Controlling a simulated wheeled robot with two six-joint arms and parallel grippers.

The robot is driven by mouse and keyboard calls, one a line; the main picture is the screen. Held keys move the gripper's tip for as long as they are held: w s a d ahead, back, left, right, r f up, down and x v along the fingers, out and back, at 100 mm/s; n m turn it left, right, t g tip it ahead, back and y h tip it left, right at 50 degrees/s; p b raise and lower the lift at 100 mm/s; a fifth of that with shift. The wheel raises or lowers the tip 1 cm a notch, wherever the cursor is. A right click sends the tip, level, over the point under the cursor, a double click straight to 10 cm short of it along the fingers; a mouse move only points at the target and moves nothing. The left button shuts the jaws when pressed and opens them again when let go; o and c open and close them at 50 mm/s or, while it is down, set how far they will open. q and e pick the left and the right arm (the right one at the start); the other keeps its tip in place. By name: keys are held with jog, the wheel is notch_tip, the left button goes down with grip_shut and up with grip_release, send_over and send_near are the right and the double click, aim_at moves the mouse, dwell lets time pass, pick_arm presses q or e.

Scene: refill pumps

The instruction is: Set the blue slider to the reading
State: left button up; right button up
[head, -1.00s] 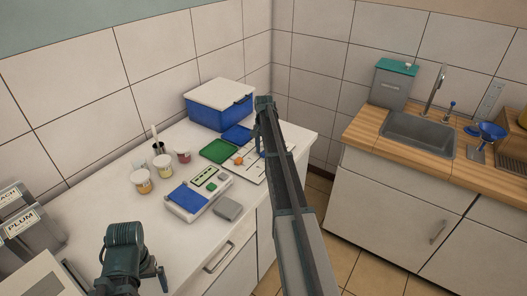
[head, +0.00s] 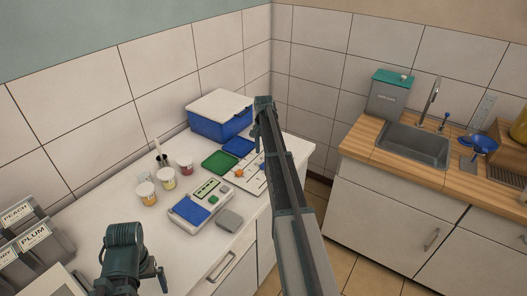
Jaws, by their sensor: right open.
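A white slider board (head: 251,185) with dark track lines lies near the counter's right end. An orange knob (head: 239,173) shows on its left part. A small blue piece, perhaps the blue slider, shows beside my right arm, which covers part of the board. A device with a blue plate (head: 190,210) and a small green display (head: 207,188) stands in front; its reading is too small to make out. My right gripper (head: 259,146) is open and looks empty, at the arm's far end over the board's back area; its height is unclear. My left gripper is not visible, only part of that arm.
A blue box with a white lid (head: 220,105), a green tray (head: 220,162) and a blue tray (head: 238,146) stand behind. Several small jars (head: 165,179) stand left. A grey block (head: 230,220) lies near the front edge. A sink (head: 414,147) is right, across a floor gap.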

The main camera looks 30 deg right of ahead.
pick_arm(q)
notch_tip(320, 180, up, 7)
jog(key=p, duration=0.6)
pick_arm(e)
notch_tip(320, 180, up, 7)
jog(key=s+a+f+n+b, duration=0.2)
jog(key=s+a+n, duration=0.25)
jog(key=a, duration=0.85)
jog(key=s+a+f+n+b, duration=0.1)
jog(key=s+a+n, duration=0.3)
jog(key=a, duration=1)
pick_arm(q)
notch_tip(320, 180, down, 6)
jog(key=b, duration=0.3)
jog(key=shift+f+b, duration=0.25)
jog(key=shift+b, duration=0.05)
pick_arm(e)
jog(key=s+a+f+n, duration=0.1)
jog(key=s+a+n, duration=0.3)
jog(key=s+a, duration=0.5)
jog(key=s+a+f+n+h, duration=0.1)
jog(key=s+a+n, duration=0.4)
jog(key=s+a, duration=0.5)
jog(key=s+f, duration=0.1)
jog(key=s, duration=0.3)
jog(key=shift+s+f, duration=0.15)
jog(key=shift+s, duration=0.1)
